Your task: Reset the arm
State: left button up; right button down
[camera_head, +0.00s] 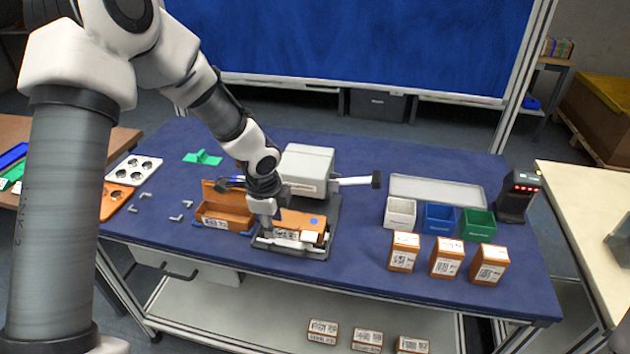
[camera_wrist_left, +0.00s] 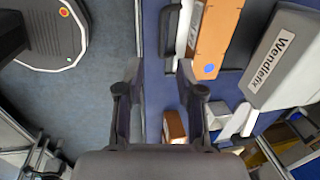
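My left arm comes in from the left in the head view, and its wrist end hangs over the table (camera_head: 345,265). My left gripper (camera_wrist_left: 160,75) shows in the wrist view with its two dark fingers wide apart and nothing between them. In the head view, the arm's end (camera_head: 264,205) is above the grey fixture, beside an open orange box (camera_head: 225,207). An orange-topped piece with a blue dot (camera_head: 302,221) lies in the fixture; it also shows in the left wrist view (camera_wrist_left: 213,42). My right gripper is not in view.
A grey-white machine (camera_head: 307,165) stands behind the fixture. White (camera_head: 400,212), blue (camera_head: 439,217) and green (camera_head: 477,223) bins stand at right, with orange-topped boxes (camera_head: 446,260) in front. A black scanner (camera_head: 517,197) stands at the right edge.

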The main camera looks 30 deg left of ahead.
pick_arm(q)
jog(key=s+d+f+g+b, duration=0.25)
jog(key=s+f, duration=0.55)
jog(key=f, duration=0.5)
jog(key=s+d+f+n+g+b, duration=0.1)
jog(key=s+d+f+n, duration=0.2)
jog(key=s+f, duration=0.3)
jog(key=s+d+f+n+g+h, duration=0.15)
jog(key=s+f+n, duration=0.25)
jog(key=s, duration=0.5)
jog(key=s+d+f+n+b, duration=0.1)
jog(key=s+d+f+n, duration=0.2)
jog(key=s+f, duration=0.3)
jog(key=w+n+t, duration=0.1)
jog(key=n, duration=0.1)
jog(key=w+r+n+t, duration=0.1)
jog(key=n, duration=0.1)
jog(key=w+a+n+t+y, duration=0.1)
jog(key=shift+w+r+n, duration=0.15)
jog(key=shift+r+n, duration=0.25)
